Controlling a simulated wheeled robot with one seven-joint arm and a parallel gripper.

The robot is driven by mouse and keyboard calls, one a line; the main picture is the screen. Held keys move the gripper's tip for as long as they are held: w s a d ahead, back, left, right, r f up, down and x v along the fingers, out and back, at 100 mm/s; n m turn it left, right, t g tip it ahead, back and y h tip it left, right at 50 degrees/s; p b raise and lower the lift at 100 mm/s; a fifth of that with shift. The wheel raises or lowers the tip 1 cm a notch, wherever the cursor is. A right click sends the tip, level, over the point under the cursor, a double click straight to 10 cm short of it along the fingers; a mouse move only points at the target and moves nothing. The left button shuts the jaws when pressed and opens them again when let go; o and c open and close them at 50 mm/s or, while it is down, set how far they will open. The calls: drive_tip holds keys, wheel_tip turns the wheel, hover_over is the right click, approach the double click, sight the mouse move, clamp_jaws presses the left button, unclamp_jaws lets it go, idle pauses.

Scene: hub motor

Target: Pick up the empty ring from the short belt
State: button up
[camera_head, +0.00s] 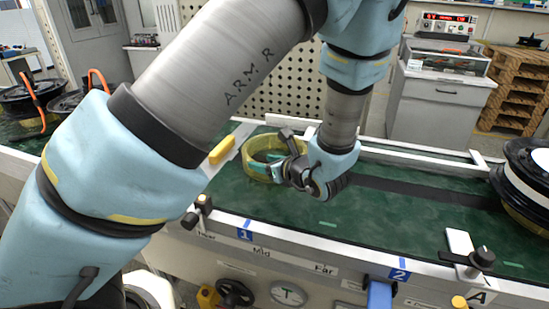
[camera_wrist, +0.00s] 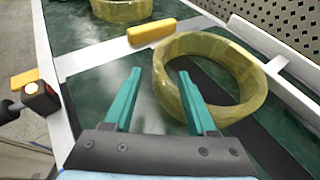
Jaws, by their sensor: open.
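A translucent yellow ring (camera_head: 252,168) lies flat on the green belt beside my gripper. It is large in the wrist view (camera_wrist: 256,85), and only belt and a dark strip show through its middle. My gripper (camera_wrist: 160,74) is open, with two teal fingers and nothing held. In the wrist view the right finger overlaps the ring's opening and the left finger is outside, so the ring's left wall appears between them. Their height over the wall is unclear. In the head view my gripper (camera_head: 277,160) is at the ring's right side, partly hidden by my wrist.
A second yellow ring (camera_wrist: 122,12) lies beyond a pale divider with a yellow block (camera_wrist: 152,31). Dark reels with orange cables (camera_head: 40,97) stand at left; a black and white reel (camera_head: 527,180) stands at right. A perforated panel (camera_head: 285,85) is behind the belt.

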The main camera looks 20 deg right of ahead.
sight(249, 158)
drive_tip(key=p+x, duration=0.1)
drive_tip(key=x, duration=0.7)
drive_tip(key=shift+w+f, duration=0.15)
drive_tip(key=shift+w, duration=0.1)
drive_tip(key=shift+a, duration=0.1)
drive_tip(key=shift+c, duration=0.4)
clamp_jaws()
idle(0.6)
